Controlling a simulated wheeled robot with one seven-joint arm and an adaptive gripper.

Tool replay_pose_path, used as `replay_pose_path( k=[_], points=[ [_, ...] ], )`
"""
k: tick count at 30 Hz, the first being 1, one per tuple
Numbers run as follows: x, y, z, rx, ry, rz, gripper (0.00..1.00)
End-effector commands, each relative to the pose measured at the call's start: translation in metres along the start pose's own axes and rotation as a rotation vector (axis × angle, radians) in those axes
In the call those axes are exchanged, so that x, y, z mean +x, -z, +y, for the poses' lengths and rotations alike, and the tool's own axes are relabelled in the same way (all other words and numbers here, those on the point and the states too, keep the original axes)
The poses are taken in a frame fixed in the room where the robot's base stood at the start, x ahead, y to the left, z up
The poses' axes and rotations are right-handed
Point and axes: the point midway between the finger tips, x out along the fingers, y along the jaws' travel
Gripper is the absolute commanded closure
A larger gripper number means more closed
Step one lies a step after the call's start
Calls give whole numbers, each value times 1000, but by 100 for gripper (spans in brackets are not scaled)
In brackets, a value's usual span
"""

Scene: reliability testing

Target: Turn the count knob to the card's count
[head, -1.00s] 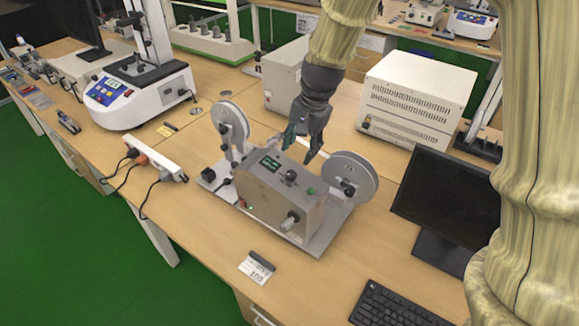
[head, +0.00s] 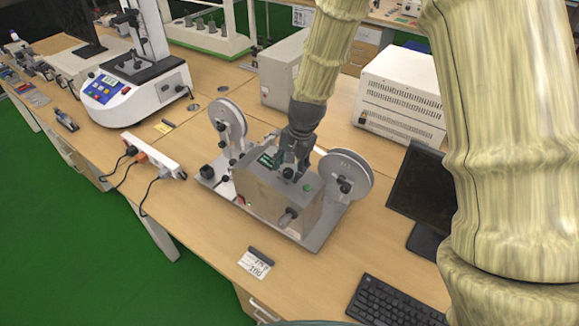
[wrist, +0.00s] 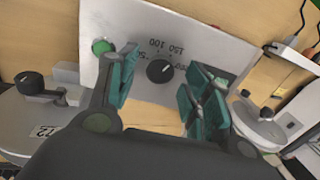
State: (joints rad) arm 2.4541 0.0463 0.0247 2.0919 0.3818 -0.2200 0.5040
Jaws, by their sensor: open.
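The count knob (wrist: 160,70) is a small black dial on the grey panel of the reel machine (head: 262,200). In the wrist view, numbers including 50, 100 and 150 curve around it. In the head view the knob (head: 289,173) is just under my gripper (head: 290,165). In the wrist view my gripper (wrist: 160,88) is open, with one teal finger on each side of the knob and visible gaps to it. The card (head: 256,263) lies on the table in front of the machine; its print is too small to read surely.
A green button (wrist: 102,47) is close to the left finger. Reels stand at both ends of the machine, the right one (head: 346,176) near my gripper. A monitor (head: 423,190) and keyboard (head: 393,302) are to the right. A power strip (head: 153,155) is to the left.

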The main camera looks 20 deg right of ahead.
Motion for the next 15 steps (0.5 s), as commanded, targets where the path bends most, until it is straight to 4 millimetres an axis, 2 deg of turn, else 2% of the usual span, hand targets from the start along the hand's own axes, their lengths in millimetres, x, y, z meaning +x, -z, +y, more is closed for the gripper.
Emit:
replay_pose_path(
  k=[6,15],
  points=[
    [11,0,0,0,1,0,51],
    [13,0,0,0,1,1,51]
  ],
)
